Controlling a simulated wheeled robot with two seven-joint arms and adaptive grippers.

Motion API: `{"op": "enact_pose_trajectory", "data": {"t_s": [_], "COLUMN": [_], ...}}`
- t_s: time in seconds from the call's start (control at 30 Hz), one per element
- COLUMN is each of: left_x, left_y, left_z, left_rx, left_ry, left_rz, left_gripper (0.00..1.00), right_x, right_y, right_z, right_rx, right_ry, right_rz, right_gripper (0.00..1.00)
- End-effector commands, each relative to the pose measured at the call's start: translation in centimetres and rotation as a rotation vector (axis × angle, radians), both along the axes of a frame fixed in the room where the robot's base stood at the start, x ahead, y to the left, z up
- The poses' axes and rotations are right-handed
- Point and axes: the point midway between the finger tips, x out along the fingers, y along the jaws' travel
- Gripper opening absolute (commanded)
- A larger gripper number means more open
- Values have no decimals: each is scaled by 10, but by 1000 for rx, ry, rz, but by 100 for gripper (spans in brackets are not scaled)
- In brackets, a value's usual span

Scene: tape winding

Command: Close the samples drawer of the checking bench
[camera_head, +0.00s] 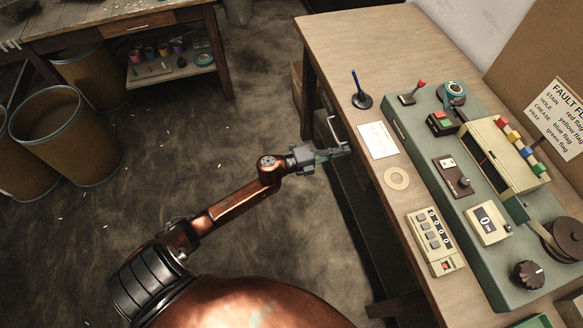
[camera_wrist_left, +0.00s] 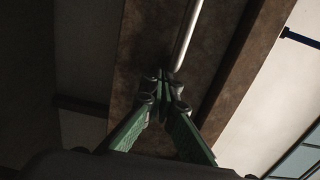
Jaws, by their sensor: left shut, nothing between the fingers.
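The checking bench (camera_head: 330,35) stands at the right with a pale wooden top. A pale metal handle (camera_head: 334,130) shows beside its left edge. In the left wrist view the handle (camera_wrist_left: 187,35) runs as a bar along a brown wooden front (camera_wrist_left: 145,45), likely the samples drawer's. How far the drawer stands out is hard to tell. My left gripper (camera_head: 347,150) is shut and empty by the bench edge, just below the handle in the picture. Its green fingertips (camera_wrist_left: 164,82) meet near the handle's lower end; contact cannot be told. My right gripper is out of view.
Bins (camera_head: 60,130) and another table (camera_head: 110,28) stand at the left. The floor between is open.

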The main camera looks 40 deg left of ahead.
Motion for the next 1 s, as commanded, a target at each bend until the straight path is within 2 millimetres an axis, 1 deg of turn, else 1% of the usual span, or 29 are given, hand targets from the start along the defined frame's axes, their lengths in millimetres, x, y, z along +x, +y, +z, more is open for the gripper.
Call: {"op": "enact_pose_trajectory", "data": {"t_s": [0.2,0.67,0.77,0.87,0.93,1.0], "left_x": [6,8,5,-1,-8,-15], "left_y": [8,5,7,11,15,20], "left_z": [0,1,2,2,1,2], "left_rx": [0,0,0,0,0,0], "left_ry": [0,-2,-2,-1,0,0], "left_rz": [21,20,18,14,10,5], "left_gripper": [0,0,0,0,0,0], "right_x": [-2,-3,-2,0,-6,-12], "right_y": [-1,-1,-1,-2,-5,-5], "right_z": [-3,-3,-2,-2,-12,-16], "right_rx": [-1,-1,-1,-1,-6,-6], "right_ry": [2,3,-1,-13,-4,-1], "right_rz": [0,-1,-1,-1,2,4], "right_gripper": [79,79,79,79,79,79]}}
